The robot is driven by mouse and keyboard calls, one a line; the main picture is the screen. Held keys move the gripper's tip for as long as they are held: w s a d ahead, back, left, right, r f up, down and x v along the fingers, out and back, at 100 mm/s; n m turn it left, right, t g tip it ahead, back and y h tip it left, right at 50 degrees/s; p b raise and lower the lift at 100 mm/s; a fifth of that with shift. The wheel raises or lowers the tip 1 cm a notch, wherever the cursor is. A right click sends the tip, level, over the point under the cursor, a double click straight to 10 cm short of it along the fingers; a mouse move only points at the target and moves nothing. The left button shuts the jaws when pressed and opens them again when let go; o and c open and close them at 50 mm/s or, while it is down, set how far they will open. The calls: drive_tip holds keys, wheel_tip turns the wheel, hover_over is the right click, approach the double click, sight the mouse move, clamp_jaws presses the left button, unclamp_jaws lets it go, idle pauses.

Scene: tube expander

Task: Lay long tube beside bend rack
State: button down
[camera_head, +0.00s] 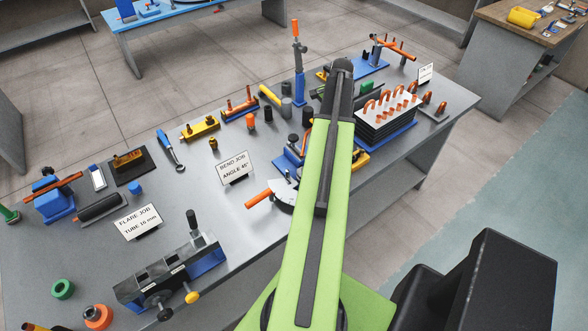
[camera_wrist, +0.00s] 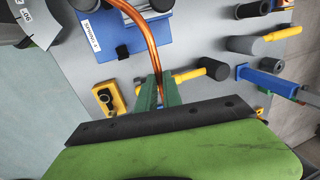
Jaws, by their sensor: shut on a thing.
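A bent copper tube (camera_wrist: 137,22) runs down from the top edge of the wrist view to my gripper (camera_wrist: 159,95). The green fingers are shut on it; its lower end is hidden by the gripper. In the head view my green arm hides the gripper and this tube. The bend rack (camera_head: 382,128) appears as a dark stack with a light top on a blue base, right of my arm. Several bent copper tubes (camera_head: 385,97) stand on it.
Just right of the rack are small copper fittings (camera_head: 427,100) and a sign (camera_head: 425,73). In the wrist view a blue plate (camera_wrist: 98,45) lies below the tube, with a yellow block (camera_wrist: 107,98) nearby.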

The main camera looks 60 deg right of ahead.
drive_tip(key=a+f+b, duration=0.3)
drive_tip(key=s+a+f+b, duration=0.1)
drive_tip(key=a+f+b, duration=0.6)
drive_tip(key=a+f, duration=0.1)
drive_tip(key=shift+s+a+b, duration=0.25)
drive_tip(key=shift+s+b, duration=0.1)
drive_tip(key=shift+s, duration=0.05)
drive_tip(key=shift+r, duration=0.25)
drive_tip(key=c, duration=1.5)
unclamp_jaws()
drive_tip(key=shift+f, duration=0.1)
drive_tip(key=p+v, duration=1.7)
drive_tip(key=shift+s, duration=0.3)
